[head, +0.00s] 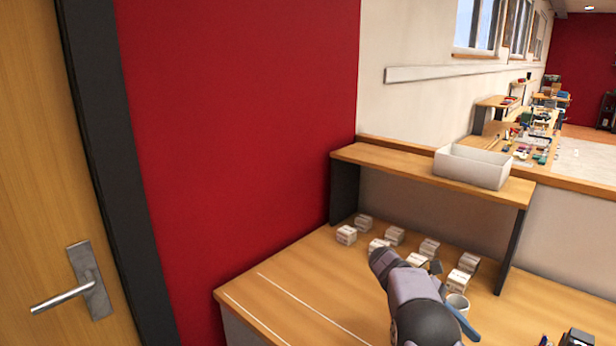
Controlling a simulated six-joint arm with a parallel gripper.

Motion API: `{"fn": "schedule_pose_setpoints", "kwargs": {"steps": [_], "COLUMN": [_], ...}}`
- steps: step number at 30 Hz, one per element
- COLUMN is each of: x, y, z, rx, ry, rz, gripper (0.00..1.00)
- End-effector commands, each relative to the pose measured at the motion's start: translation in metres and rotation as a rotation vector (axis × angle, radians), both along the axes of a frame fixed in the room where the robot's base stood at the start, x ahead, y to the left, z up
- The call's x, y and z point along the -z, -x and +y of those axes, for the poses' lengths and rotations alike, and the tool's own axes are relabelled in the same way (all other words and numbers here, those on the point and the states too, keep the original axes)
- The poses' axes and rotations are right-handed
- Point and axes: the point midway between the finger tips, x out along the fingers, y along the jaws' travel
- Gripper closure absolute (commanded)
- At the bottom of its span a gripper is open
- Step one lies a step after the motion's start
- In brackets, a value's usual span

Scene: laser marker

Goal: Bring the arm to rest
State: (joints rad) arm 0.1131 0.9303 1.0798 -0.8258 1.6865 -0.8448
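My arm reaches up from the bottom edge at the lower right in the head view, over the wooden table (300,296). Its grey-purple link covers part of the table. A small dark piece, which looks like the tip of my gripper (435,267), shows just right of the link among the white boxes. The fingers are too small and too hidden to tell whether they are open or hold anything.
Several small white boxes (346,235) stand at the table's back. A shelf (400,166) carries a white bin (470,166). The table's left front is clear; a red wall (235,130) borders it.

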Motion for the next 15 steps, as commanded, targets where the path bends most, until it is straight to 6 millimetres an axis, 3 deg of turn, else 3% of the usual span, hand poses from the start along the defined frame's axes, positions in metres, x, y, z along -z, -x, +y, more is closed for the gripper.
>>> {"fn": "schedule_pose_setpoints", "kwargs": {"steps": [8, 15], "x": [-0.004, -0.001], "y": [0.038, 0.091], "z": [0.065, 0.132], "rx": [0.085, 0.27], "ry": [-0.185, -0.336], "rz": [-0.277, -0.505], "gripper": [0.63, 0.63]}}
